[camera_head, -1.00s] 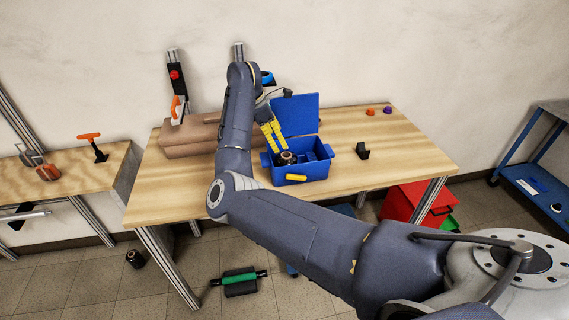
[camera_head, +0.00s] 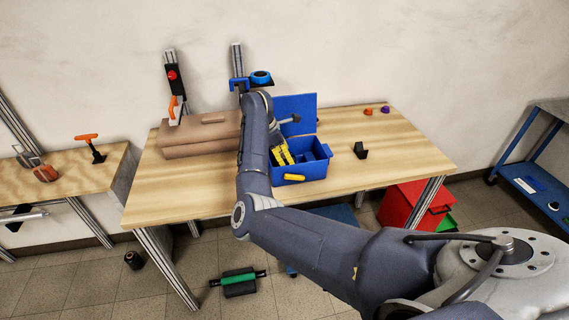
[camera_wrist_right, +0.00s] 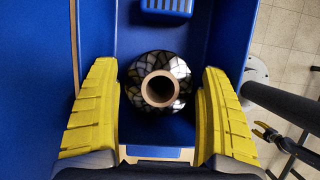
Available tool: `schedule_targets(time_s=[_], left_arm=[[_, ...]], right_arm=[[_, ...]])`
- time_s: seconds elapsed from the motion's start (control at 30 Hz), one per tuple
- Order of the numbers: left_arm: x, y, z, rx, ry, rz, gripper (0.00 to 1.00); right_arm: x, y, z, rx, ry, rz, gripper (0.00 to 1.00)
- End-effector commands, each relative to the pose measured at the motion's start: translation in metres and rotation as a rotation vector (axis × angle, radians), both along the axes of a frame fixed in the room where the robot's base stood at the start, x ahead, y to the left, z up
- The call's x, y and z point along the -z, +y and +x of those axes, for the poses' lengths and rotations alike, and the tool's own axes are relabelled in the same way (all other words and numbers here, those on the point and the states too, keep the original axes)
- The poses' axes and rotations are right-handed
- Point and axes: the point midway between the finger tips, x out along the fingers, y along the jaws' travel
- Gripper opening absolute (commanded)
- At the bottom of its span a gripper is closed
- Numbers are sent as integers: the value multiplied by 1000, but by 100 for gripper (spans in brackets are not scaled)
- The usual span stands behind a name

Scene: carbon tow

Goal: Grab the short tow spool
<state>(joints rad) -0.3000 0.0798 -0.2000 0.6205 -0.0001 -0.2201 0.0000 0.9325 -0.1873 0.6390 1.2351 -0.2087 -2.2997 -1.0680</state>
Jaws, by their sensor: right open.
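The short tow spool (camera_wrist_right: 181,76), a dark patterned winding on a tan tube core, stands upright with its end facing the camera in the right wrist view. It is in a compartment of the blue toolbox (camera_head: 318,171), which has its lid up. My right gripper (camera_head: 283,154) reaches into the toolbox. Its yellow fingers are open on either side of the spool, with a gap on each side in the wrist view (camera_wrist_right: 159,72). In the head view the spool is hidden behind the gripper. My left gripper is not in view.
A brown case (camera_head: 187,142) lies left of the toolbox. A small black holder (camera_head: 360,151) stands to the right, and orange (camera_head: 368,111) and purple (camera_head: 385,110) pieces lie at the back. The table's right side is mostly clear. A blue compartment block (camera_wrist_right: 167,8) sits beyond the spool.

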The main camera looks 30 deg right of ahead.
Motion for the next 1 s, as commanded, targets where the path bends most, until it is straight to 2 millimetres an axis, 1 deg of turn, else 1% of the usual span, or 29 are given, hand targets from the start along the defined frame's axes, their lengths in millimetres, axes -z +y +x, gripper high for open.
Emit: schedule_targets(time_s=[0.03,0.2,0.47,0.57,0.9,0.93,1.0], left_arm=[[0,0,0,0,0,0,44],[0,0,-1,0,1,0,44],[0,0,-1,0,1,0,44],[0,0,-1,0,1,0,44],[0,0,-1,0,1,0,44],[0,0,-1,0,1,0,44],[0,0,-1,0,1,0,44]], right_arm=[[8,-2,-2,0,4,-1,79],[24,-9,-4,1,2,0,79],[26,-9,-3,0,0,0,79],[26,-9,-4,-1,0,0,69],[26,-9,-3,-1,0,0,30],[26,-9,-3,-1,0,0,28],[25,-9,-3,0,-1,0,27]])
